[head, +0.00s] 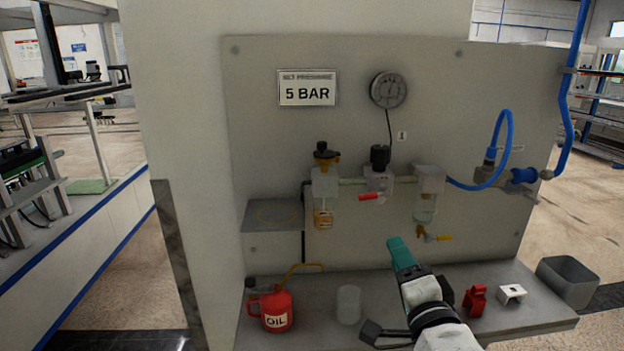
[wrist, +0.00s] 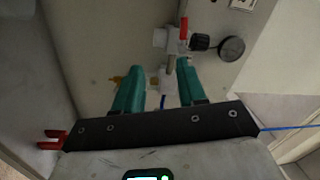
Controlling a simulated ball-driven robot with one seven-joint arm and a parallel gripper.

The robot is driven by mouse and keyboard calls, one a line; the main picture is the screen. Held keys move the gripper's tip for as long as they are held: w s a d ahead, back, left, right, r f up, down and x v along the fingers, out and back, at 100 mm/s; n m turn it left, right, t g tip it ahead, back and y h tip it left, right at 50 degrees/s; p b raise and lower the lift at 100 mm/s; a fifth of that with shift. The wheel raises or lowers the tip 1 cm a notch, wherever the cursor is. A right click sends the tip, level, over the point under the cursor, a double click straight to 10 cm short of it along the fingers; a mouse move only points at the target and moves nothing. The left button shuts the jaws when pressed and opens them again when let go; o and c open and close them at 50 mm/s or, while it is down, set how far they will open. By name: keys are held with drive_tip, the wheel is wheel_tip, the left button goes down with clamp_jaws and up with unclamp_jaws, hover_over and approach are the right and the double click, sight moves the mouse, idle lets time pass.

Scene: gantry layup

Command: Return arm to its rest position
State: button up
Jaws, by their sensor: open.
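My gripper (head: 400,250) has teal fingers and is raised in front of the panel, above the grey shelf, in the head view. In the wrist view its two fingers stand apart with nothing held between them (wrist: 158,85). My white and black arm comes up from the lower right of the head view. Behind the fingers is the grey panel (head: 300,140) with its air fittings. The drain bowl (head: 425,208) with a yellow-handled valve (head: 437,237) is close beyond the fingertips; I cannot tell the exact gap.
A grey bin (head: 567,281) is at the right. A blue hose (head: 508,140) loops at the panel's right.

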drive_tip(key=s+d+f+n+g+h, duration=0.1)
drive_tip(key=s+d+f+n+g, duration=0.5)
drive_tip(key=f, duration=0.5)
drive_tip(key=s+d+f+n+g+h, duration=0.15)
drive_tip(key=s+d+f+g, duration=0.25)
drive_tip(key=s+f, duration=0.6)
drive_tip(key=s+f+n+g+y, duration=0.1)
drive_tip(key=s+f+n+g, duration=0.2)
drive_tip(key=s+f, duration=0.3)
drive_tip(key=s+a+f+n+g, duration=0.1)
drive_tip(key=s+f+n+g, duration=0.2)
drive_tip(key=s, duration=1.2)
wheel_tip(320, 180, down, 3)
drive_tip(key=shift+s+a+g+y, duration=0.15)
drive_tip(key=shift+s+g+y, duration=0.15)
drive_tip(key=shift+g, duration=0.9)
drive_tip(key=shift+w, duration=0.1)
